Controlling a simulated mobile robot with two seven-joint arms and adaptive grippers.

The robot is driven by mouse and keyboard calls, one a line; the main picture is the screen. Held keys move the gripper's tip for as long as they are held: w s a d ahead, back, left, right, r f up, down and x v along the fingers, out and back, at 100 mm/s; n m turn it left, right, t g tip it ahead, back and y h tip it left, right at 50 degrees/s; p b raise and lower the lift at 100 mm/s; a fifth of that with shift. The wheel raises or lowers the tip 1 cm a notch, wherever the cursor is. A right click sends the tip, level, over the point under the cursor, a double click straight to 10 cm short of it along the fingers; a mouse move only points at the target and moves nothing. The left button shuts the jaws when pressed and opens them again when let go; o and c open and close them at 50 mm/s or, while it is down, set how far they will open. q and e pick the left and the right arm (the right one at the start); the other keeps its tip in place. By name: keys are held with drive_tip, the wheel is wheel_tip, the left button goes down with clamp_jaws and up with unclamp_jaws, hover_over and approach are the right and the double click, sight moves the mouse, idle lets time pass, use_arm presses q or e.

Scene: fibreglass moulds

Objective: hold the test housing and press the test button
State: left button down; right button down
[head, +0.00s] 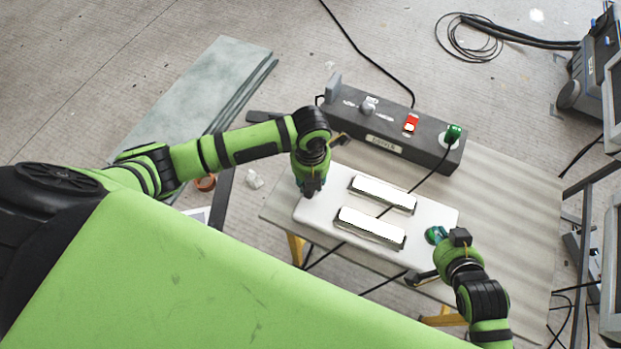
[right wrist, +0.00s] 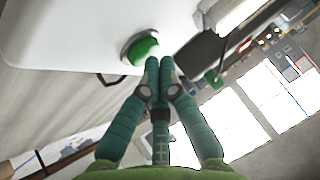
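The test housing (head: 327,208) is a white, flat, rounded board with two bright bars on it, lying on a low table. My left gripper (head: 311,186) points down at the housing's left end. Its fingertips are largely hidden, so its grip is unclear.
A dark power box (head: 387,142) with a red switch (head: 411,123) and a green plug (head: 453,132) stands behind the housing. A black cable runs from the plug across the housing. The table (head: 515,205) is bare at right. Grey-green sheets (head: 205,95) lie at the left.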

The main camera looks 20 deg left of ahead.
use_arm(q)
drive_tip(key=shift+s+f, duration=0.1)
use_arm(e)
drive_tip(key=shift+r, duration=0.1)
drive_tip(key=shift+r, duration=3)
use_arm(q)
drive_tip(key=c, duration=0.8)
unclamp_jaws()
drive_tip(key=shift+c, duration=0.2)
wheel_tip(320, 180, up, 12)
drive_tip(key=shift+r, duration=0.1)
use_arm(e)
drive_tip(key=shift+f, duration=0.1)
